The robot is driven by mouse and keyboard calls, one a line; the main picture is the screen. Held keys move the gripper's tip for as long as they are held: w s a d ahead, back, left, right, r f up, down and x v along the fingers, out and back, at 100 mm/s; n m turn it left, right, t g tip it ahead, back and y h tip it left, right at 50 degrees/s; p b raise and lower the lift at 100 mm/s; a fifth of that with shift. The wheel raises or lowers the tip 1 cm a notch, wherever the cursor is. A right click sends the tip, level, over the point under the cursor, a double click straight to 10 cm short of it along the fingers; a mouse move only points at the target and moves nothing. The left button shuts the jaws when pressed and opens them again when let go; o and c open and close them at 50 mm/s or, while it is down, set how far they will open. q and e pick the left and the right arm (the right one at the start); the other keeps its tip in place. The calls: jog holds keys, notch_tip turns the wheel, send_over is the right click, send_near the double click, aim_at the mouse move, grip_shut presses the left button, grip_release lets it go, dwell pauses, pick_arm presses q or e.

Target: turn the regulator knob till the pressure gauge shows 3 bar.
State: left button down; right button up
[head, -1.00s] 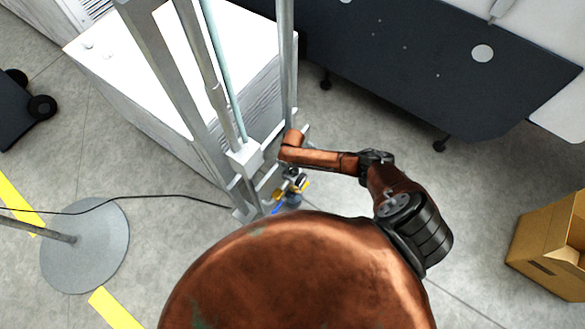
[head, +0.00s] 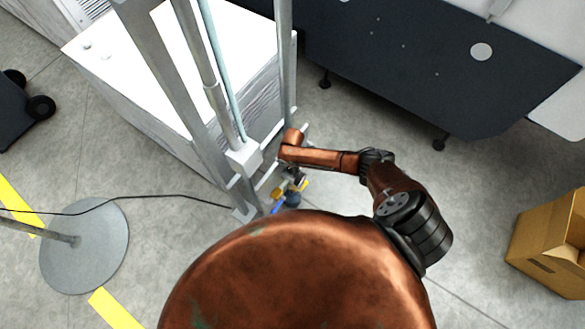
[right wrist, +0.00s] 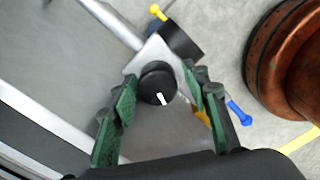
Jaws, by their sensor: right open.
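The black round regulator knob (right wrist: 158,84) with a white mark sits on a pale metal bracket in the right wrist view. The mark points down and slightly right. My right gripper (right wrist: 160,80) is open, with one green-padded finger on each side of the knob. I see a gap at the right finger; whether the left finger touches is unclear. A black round part (right wrist: 183,38) beside the knob may be the pressure gauge seen from its side; no dial or needle can be read. In the head view the knob is not clear beneath my right wrist. My left gripper is out of view.
A blue lever (right wrist: 239,113) and a yellow-tipped part (right wrist: 157,12) stand close to the fingers. Metal posts (head: 286,60) and a white cabinet (head: 190,90) rise beside my right arm. A cardboard box (head: 548,245) is at right. A round stand base (head: 85,250) is at left.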

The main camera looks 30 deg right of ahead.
jog(key=r, duration=0.7)
jog(key=shift+w+a, duration=0.2)
jog(key=shift+w, duration=0.1)
jog(key=shift+s+r, duration=0.15)
jog(key=shift+r, duration=0.3)
jog(key=shift+s+d, duration=0.1)
